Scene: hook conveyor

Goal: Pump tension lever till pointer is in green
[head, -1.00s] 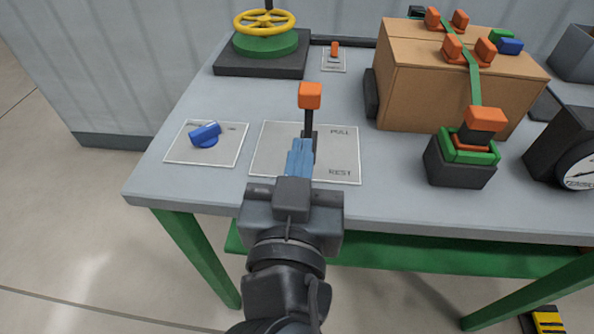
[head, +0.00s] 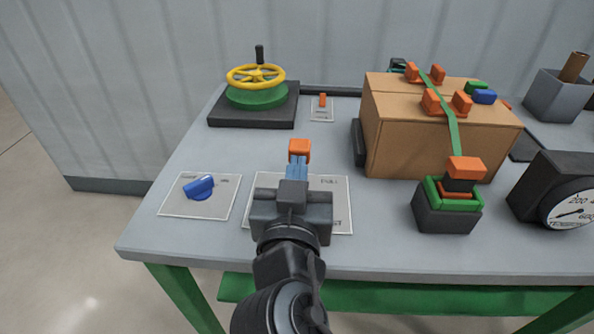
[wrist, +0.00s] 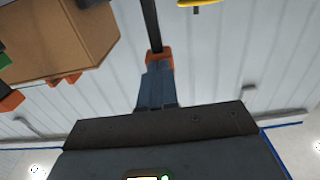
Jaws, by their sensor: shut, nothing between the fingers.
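An orange-knobbed lever (head: 299,147) rises from a plate (head: 338,208) marked with PULL and REST, the words now partly covered by my arm. My gripper (head: 297,160) is shut and empty. Its blue fingertips are right at the near side of the orange knob; contact cannot be told for sure. In the wrist view the knob (wrist: 159,57) sits just past the fingertips (wrist: 158,70), with the dark lever stem (wrist: 151,22) beyond it. A round gauge (head: 573,212) at the right shows a white face and black pointer; no green is visible on it.
A strapped cardboard box (head: 425,145) stands right of the lever, with a green and black strap holder (head: 447,215) in front. A blue knob (head: 199,187) is on the left, a yellow handwheel (head: 255,76) at the back left.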

